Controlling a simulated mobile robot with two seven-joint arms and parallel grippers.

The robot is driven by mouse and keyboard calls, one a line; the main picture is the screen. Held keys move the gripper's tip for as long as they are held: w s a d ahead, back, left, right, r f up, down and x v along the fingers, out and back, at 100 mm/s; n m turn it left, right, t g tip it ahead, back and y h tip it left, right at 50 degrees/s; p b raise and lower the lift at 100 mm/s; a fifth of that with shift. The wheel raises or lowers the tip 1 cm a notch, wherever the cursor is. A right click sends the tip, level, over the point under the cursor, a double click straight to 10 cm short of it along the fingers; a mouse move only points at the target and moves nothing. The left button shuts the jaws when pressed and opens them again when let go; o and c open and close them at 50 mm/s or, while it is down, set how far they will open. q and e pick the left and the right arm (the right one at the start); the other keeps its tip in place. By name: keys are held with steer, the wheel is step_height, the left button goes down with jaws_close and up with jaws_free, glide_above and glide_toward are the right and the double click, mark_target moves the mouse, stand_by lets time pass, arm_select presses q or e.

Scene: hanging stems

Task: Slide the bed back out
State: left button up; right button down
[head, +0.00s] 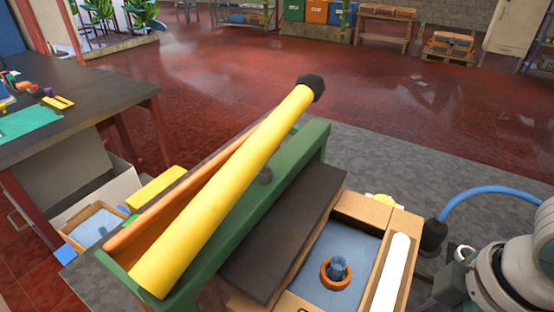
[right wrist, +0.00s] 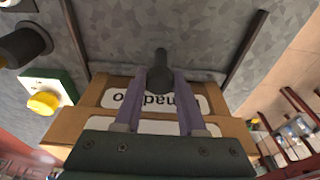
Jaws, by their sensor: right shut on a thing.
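The right wrist view shows my right gripper (right wrist: 160,84) with its two purple fingers shut on a dark knob or handle (right wrist: 160,57). Below and around the fingers lies a tan tray-like body (right wrist: 72,124) with a white label, partly covered by the gripper. In the head view a tan tray (head: 409,219) with a blue lining stands at the lower right; it may be the bed. An orange ring with a blue bristly piece (head: 337,270) sits in it. A dark flat plate (head: 290,225) lies beside it, along the green frame (head: 318,140). My left gripper is not in view.
A long yellow bar (head: 225,195) with a black end knob slants over the green frame. A blue hose (head: 490,190) arcs at the right to a black fitting (head: 433,238). A dark-topped table (head: 90,105) stands left. Open red floor lies behind.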

steer(key=shift+s+d+p, duration=0.3)
steer(key=shift+s+d, duration=0.15)
steer(key=shift+d, duration=0.2)
steer(key=shift+s+d+p, duration=0.25)
steer(key=shift+s+d, duration=0.2)
steer(key=shift+d, duration=0.2)
steer(key=shift+s+d, duration=0.7)
steer(key=shift+d, duration=0.35)
steer(key=shift+s+d+p, duration=0.35)
steer(key=shift+d, duration=0.15)
steer(key=shift+s+d, duration=0.5)
steer(key=shift+d, duration=0.25)
steer(key=shift+s+d, duration=0.45)
steer(key=shift+d, duration=0.25)
